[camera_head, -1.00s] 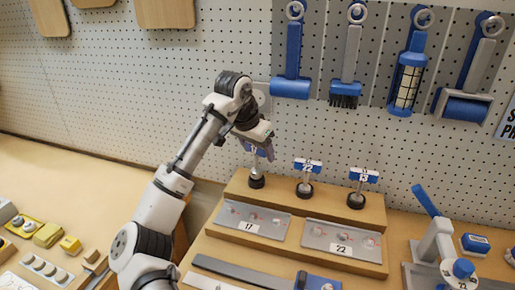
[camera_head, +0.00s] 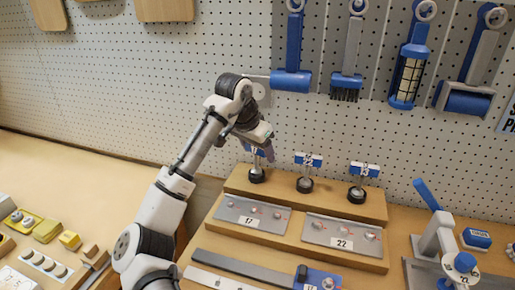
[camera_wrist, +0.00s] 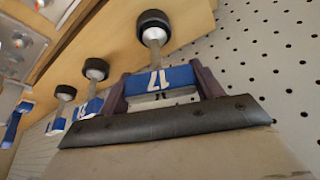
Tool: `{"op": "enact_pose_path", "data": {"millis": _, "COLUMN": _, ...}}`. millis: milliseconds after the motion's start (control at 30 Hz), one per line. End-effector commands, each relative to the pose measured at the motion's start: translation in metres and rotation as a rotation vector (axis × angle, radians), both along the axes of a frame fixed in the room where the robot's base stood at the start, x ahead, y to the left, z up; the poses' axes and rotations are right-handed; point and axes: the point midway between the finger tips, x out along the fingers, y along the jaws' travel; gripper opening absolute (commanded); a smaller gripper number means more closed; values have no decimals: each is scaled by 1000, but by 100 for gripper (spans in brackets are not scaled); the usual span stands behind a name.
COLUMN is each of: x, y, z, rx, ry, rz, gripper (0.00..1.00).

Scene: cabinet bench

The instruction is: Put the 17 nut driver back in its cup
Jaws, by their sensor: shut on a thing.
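The 17 nut driver has a blue handle block with a white 17 label (camera_wrist: 160,80), with a grey shaft below it. My gripper (camera_wrist: 157,70) is shut on this block, one finger at each end; it also shows in the head view (camera_head: 262,143). The driver's cup (camera_wrist: 153,24) is a black ring on the wooden step and also shows in the head view (camera_head: 257,176). The shaft runs down to this cup, and its pale lower end appears at the cup's mouth. I cannot tell how deep it sits. The driver looks roughly upright.
The 22 driver (camera_head: 308,160) and another driver (camera_head: 364,170) stand in black cups to the right on the wooden step (camera_head: 330,202). Metal plates labelled 17 (camera_head: 250,219) and 22 (camera_head: 342,242) lie in front. A pegboard with hanging tools rises close behind.

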Motion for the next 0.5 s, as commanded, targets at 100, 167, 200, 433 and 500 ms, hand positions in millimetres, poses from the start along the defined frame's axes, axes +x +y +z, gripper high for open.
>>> {"op": "enact_pose_path", "data": {"millis": 100, "x": 0, "y": 0, "z": -2, "rx": -1, "ry": -1, "rz": 0, "gripper": 30}}
{"op": "enact_pose_path", "data": {"millis": 167, "x": 0, "y": 0, "z": -3, "rx": -1, "ry": -1, "rz": 0, "gripper": 30}}
{"op": "enact_pose_path", "data": {"millis": 200, "x": 0, "y": 0, "z": -4, "rx": -1, "ry": -1, "rz": 0, "gripper": 30}}
{"op": "enact_pose_path", "data": {"millis": 433, "x": 0, "y": 0, "z": -4, "rx": 0, "ry": -1, "rz": 0, "gripper": 30}}
{"op": "enact_pose_path", "data": {"millis": 500, "x": 0, "y": 0, "z": -4, "rx": 0, "ry": -1, "rz": 0, "gripper": 69}}
